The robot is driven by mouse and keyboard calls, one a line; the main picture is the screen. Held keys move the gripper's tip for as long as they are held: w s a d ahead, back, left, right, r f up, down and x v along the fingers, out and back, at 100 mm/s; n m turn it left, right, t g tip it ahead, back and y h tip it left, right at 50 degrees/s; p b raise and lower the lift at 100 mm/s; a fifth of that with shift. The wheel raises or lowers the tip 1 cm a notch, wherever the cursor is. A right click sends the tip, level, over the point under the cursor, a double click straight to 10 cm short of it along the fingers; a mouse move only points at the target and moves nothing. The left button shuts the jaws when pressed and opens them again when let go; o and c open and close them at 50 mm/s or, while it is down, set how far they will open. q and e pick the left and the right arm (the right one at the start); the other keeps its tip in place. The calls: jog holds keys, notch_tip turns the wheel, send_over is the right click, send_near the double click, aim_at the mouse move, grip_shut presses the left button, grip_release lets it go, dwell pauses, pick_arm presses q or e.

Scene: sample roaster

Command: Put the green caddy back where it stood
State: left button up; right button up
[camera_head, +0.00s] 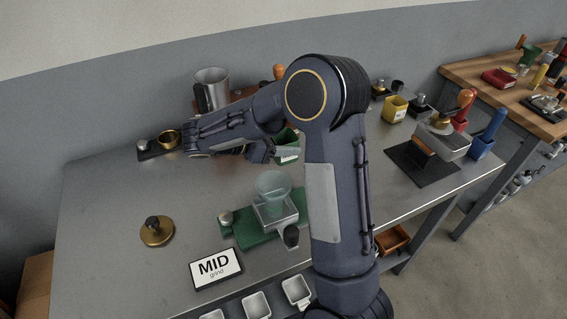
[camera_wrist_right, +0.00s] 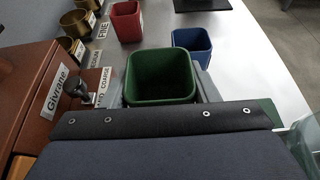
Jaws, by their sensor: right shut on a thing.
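The green caddy (camera_wrist_right: 160,78) is an open, square-mouthed tub that looks empty inside in the right wrist view. My right gripper (camera_wrist_right: 160,92) is shut on it, with a grey finger on either side of its walls. In the head view the green caddy (camera_head: 288,138) shows only partly, beside the fingers of my right gripper (camera_head: 272,152), with a pale label on its front. The rest is hidden by my arm. I cannot tell whether its base touches the table. My left gripper is in neither view.
A red caddy (camera_wrist_right: 125,20) and a blue caddy (camera_wrist_right: 192,40) stand beyond the green one. A wooden box (camera_wrist_right: 35,90) and brass cups (camera_wrist_right: 75,22) lie to the left. A green mat (camera_head: 240,238) with a scale and clear funnel (camera_head: 272,187) sits nearer.

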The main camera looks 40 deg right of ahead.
aim_at(283, 158)
jog(key=shift+f, duration=2.6)
jog(key=o, duration=1.1)
jog(key=shift+f+b, duration=0.15)
jog(key=shift+b, duration=0.15)
jog(key=shift+r, duration=0.25)
jog(key=v, duration=1.2)
jog(key=shift+f+p, duration=0.15)
jog(key=shift+p, duration=0.15)
jog(key=shift+a, duration=0.15)
